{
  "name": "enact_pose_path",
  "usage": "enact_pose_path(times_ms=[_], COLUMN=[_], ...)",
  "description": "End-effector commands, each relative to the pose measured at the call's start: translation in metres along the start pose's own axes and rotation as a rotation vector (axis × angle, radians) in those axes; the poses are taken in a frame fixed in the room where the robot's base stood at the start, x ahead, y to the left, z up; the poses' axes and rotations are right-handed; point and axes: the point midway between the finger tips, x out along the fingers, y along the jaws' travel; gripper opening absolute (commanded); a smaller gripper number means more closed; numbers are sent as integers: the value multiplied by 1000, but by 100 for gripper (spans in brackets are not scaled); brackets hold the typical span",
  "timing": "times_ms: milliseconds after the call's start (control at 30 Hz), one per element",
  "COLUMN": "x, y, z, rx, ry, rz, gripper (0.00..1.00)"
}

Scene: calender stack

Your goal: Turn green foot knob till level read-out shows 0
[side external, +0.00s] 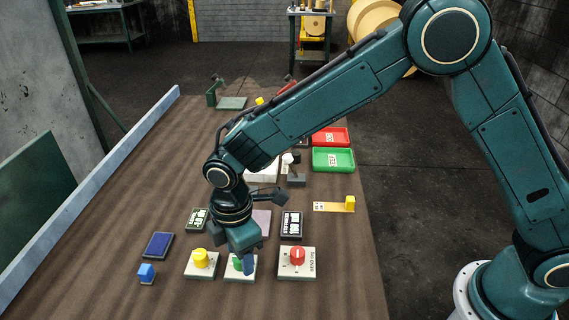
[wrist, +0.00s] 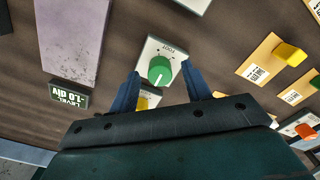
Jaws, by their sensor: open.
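The green foot knob (wrist: 161,70) sits on a white plate marked FOOT, with a pale pointer line on its face. In the side view the green knob (side external: 237,264) is partly hidden by my gripper. My gripper (side external: 245,264) is low over this plate, pointing down. In the wrist view my gripper's (wrist: 161,82) two blue fingers are apart, on either side of the knob; I cannot tell whether they touch it. The level read-out (wrist: 68,95) is a small dark display, upside down in the wrist view, and seems to show -1.0 div.
A yellow knob (side external: 200,257) and a red knob (side external: 297,257) stand on plates left and right of the green one. Red (side external: 331,137) and green (side external: 333,159) trays sit at the back right. The front left table is clear.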

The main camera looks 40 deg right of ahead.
Motion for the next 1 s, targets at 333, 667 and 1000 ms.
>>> enact_pose_path(times_ms=[333,667,1000], x=[0,-1,-1], y=[0,0,0], z=[0,0,0], rx=[0,23,179], ry=[0,0,0], rz=[0,0,0], gripper=[5,4,4])
